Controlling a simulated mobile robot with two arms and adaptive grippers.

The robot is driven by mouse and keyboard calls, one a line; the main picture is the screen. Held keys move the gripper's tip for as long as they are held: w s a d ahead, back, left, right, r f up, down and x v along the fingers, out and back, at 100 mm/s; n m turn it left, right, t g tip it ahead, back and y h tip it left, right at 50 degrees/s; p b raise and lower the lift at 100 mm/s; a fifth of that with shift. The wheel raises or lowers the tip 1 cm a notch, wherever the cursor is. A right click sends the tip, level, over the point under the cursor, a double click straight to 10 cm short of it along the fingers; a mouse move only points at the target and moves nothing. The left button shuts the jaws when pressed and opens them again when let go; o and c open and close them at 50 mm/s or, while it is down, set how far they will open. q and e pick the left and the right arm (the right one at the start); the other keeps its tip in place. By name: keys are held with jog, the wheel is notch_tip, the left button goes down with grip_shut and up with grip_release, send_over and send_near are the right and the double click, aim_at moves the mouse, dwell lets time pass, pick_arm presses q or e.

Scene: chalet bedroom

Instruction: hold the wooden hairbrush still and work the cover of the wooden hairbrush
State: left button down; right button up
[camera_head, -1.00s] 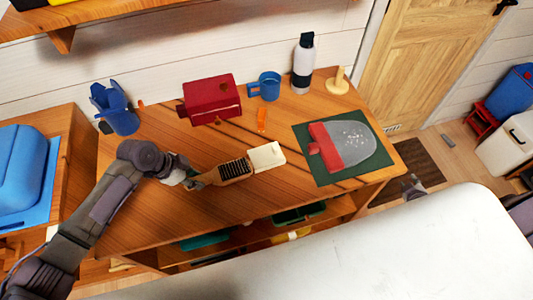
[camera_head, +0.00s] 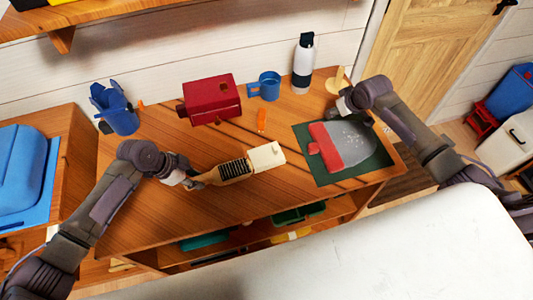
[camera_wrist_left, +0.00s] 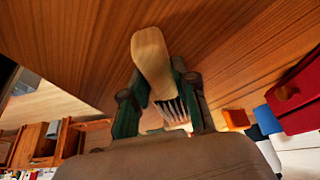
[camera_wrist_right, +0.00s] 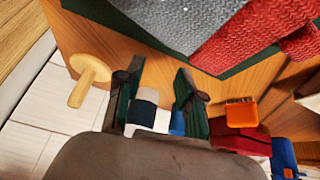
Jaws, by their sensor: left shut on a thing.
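The wooden hairbrush (camera_head: 234,170) lies bristles up above the table's near half, its handle toward the left. Its handle (camera_wrist_left: 151,55) shows in the left wrist view between the fingers. My left gripper (camera_head: 190,181) is shut on the handle. The cream cover (camera_head: 267,156) is at the brush head's right end; whether it overlaps the last bristles I cannot tell. My right gripper (camera_head: 342,106) is over the table's right back part, apart from the brush and cover. In the right wrist view its fingers (camera_wrist_right: 155,85) are spread with nothing held.
A red box (camera_head: 211,100), blue mug (camera_head: 266,86), white bottle (camera_head: 303,65) and wooden peg stand (camera_head: 338,80) line the back. An orange piece (camera_head: 262,121) lies mid-table. A red-and-grey bag (camera_head: 345,145) lies on a green mat (camera_head: 379,160) at the right.

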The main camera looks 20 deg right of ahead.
jog(key=s+a+r+g, duration=0.2)
jog(key=a+r, duration=0.2)
jog(key=a, duration=0.9)
jog(key=m+g, duration=0.1)
jog(key=g, duration=0.1)
send_near(275, 148)
jog(key=shift+w+a+f, duration=0.1)
jog(key=shift+w+f, duration=0.15)
jog(key=shift+f, duration=1.3)
jog(key=shift+w+a+f, duration=0.1)
jog(key=shift+w+f, duration=0.15)
jog(key=shift+f, duration=1.25)
jog(key=shift+w+f, duration=0.3)
jog(key=shift+f, duration=1.25)
jog(key=shift+a, duration=0.1)
grip_shut()
